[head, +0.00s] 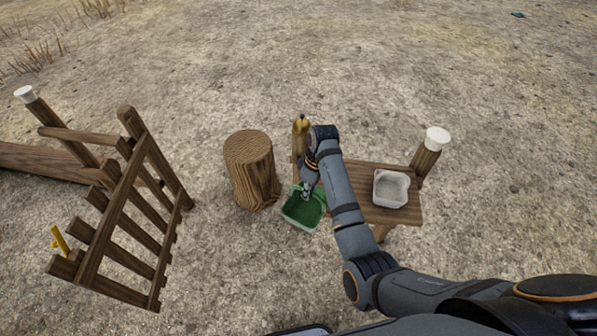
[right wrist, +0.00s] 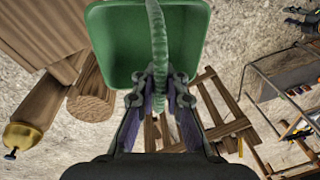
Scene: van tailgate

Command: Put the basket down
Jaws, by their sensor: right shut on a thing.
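The green basket (head: 303,211) is in the gap between the tree stump and the wooden bench in the head view. My right gripper (head: 307,190) is above it, partly covered by my own arm. In the right wrist view the basket (right wrist: 120,45) fills the upper middle. Its ribbed green handle (right wrist: 157,35) runs down between the fingers of my right gripper (right wrist: 160,80), which are shut on it. I cannot tell whether the basket's bottom touches the ground. My left gripper is not in view.
The stump (head: 249,160) stands left of the basket. The bench (head: 400,213) on the right carries a pale tub (head: 391,189). A post with a brass-coloured top (head: 301,125) stands behind. A wooden slatted frame (head: 125,215) is at left. Bare ground (head: 240,270) lies in front.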

